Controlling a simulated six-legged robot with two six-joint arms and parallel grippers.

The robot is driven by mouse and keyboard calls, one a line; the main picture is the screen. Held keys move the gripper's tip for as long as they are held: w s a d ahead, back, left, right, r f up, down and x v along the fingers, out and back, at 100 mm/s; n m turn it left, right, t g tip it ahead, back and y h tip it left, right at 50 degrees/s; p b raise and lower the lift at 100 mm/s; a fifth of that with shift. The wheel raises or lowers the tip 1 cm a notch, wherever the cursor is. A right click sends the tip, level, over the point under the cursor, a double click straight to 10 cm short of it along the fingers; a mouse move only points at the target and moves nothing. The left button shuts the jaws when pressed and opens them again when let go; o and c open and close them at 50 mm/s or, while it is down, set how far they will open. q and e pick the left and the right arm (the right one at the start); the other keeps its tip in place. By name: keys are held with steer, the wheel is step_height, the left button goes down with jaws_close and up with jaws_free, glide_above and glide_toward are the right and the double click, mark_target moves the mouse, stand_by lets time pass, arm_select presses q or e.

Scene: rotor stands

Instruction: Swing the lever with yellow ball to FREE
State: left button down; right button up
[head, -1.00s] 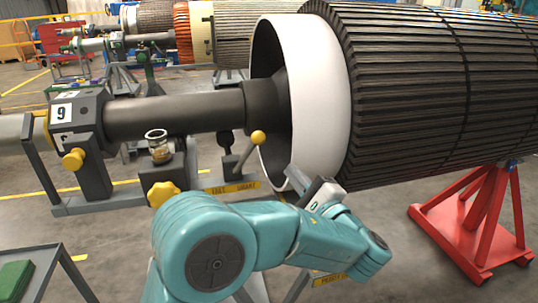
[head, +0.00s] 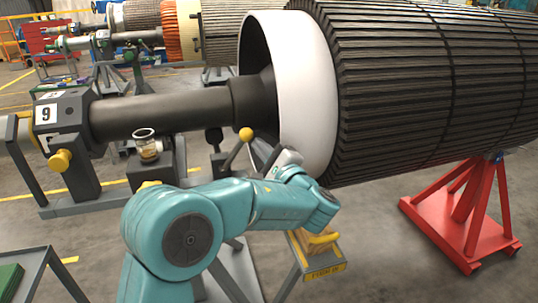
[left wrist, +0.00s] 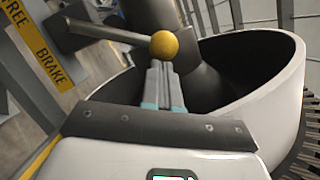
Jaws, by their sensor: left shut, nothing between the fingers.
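In the left wrist view the yellow ball (left wrist: 164,44) sits just past my fingertips, with the rod running to the upper left. A yellow FREE/BRAKE label (left wrist: 32,48) shows at that view's left edge; in the head view my arm hides it. My left gripper (left wrist: 161,72) is shut and empty, pointing at the ball; whether it touches cannot be told. In the head view my left gripper (head: 284,158) is right of the ball, fingertips unclear. My right gripper is not in view.
The large rotor with its white ring (head: 306,90) rises just right of the lever. The dark shaft (head: 165,113) runs left to a bearing block (head: 62,115). A glass jar (head: 147,145) stands beside the lever. A red stand (head: 465,220) supports the rotor at right.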

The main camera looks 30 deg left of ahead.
arm_select(q)
steer(key=shift+s+a+r, duration=0.1)
stand_by(0.4)
steer(key=n+b, duration=0.1)
steer(key=s+a+r+n+b, duration=0.1)
steer(key=shift+s+r+n+g+b, duration=0.1)
steer(key=shift+r+n+g+b, duration=0.05)
steer(key=shift+n+g+b, duration=0.2)
steer(key=s+a+r+n+h+b, duration=0.2)
steer(key=s+a+n+h+b, duration=0.1)
steer(key=s+a+n+b, duration=0.4)
steer(key=shift+s+a+n+g+h+b, duration=0.4)
steer(key=shift+s+n+b, duration=0.7)
steer(key=shift+n+b, duration=1.15)
steer(key=shift+b, duration=0.3)
steer(key=shift+s, duration=0.1)
